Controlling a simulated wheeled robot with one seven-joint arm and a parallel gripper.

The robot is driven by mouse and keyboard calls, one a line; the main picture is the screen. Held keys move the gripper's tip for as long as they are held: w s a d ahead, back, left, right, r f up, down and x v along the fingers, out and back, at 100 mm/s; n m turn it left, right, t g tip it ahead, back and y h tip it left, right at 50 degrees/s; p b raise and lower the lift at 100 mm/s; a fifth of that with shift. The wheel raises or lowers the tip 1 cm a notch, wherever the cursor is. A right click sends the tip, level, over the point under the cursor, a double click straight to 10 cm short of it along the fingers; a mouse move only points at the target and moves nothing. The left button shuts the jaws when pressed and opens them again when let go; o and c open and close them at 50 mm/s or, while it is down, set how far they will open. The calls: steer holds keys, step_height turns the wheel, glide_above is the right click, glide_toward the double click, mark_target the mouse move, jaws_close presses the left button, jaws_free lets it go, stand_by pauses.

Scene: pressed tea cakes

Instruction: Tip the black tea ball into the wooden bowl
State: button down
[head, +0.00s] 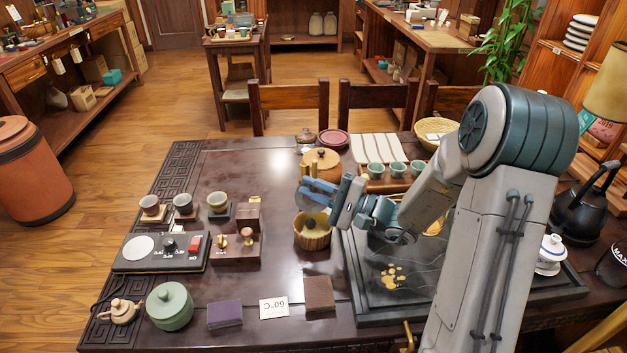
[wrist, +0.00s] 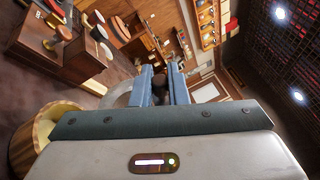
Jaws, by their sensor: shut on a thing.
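My gripper (head: 306,183) is above the wooden bowl (head: 312,236), with its blue fingers pointing left and tilted. The bowl is fluted and light brown, upright on the table. It also shows at the lower left of the wrist view (wrist: 22,140), beside the gripper. My gripper (wrist: 160,82) is shut on a small grey, round-rimmed thing (wrist: 137,90), seemingly a cup, mostly hidden by the fingers. A dark patch shows between the fingers. A dark spot (head: 310,223) shows inside the bowl; I cannot tell whether it is the black tea ball or shadow.
Several small cups (head: 183,204) on stands are at the left, behind a black scale (head: 160,252). A round wooden canister (head: 322,160) stands just behind my gripper. A dark tray (head: 370,315) lies to the right of the bowl. A green lidded pot (head: 169,306) stands front left.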

steer(key=shift+w+r+m+g+h+p, duration=0.15)
steer(key=shift+w+r+m+h+p, duration=0.55)
steer(key=shift+p, duration=1.65)
steer(key=shift+w+r+m+g+h+p, duration=0.2)
steer(key=shift+r+m+p, duration=0.55)
steer(key=shift+p, duration=1.55)
steer(key=shift+w+r+m+g+h+p, duration=0.15)
steer(key=shift+w+r+m+h+p, duration=0.3)
steer(key=shift+m+p, duration=1.25)
steer(key=w+m+g+p, duration=0.1)
steer(key=p, duration=0.4)
steer(key=w+r+m+g+h+p, duration=0.1)
steer(key=m+p, duration=0.1)
steer(key=p, duration=0.4)
steer(key=shift+w+r+g+h, duration=0.15)
steer(key=shift+r+g+h, duration=0.1)
steer(key=shift+g, duration=0.05)
steer(key=shift+w+m+g+p, duration=0.3)
steer(key=shift+m+p, duration=0.35)
steer(key=shift+p, duration=0.15)
steer(key=shift+w+h, duration=0.1)
steer(key=shift+h, duration=0.2)
steer(key=shift+m+g+b, duration=0.3)
steer(key=shift+w, duration=0.1)
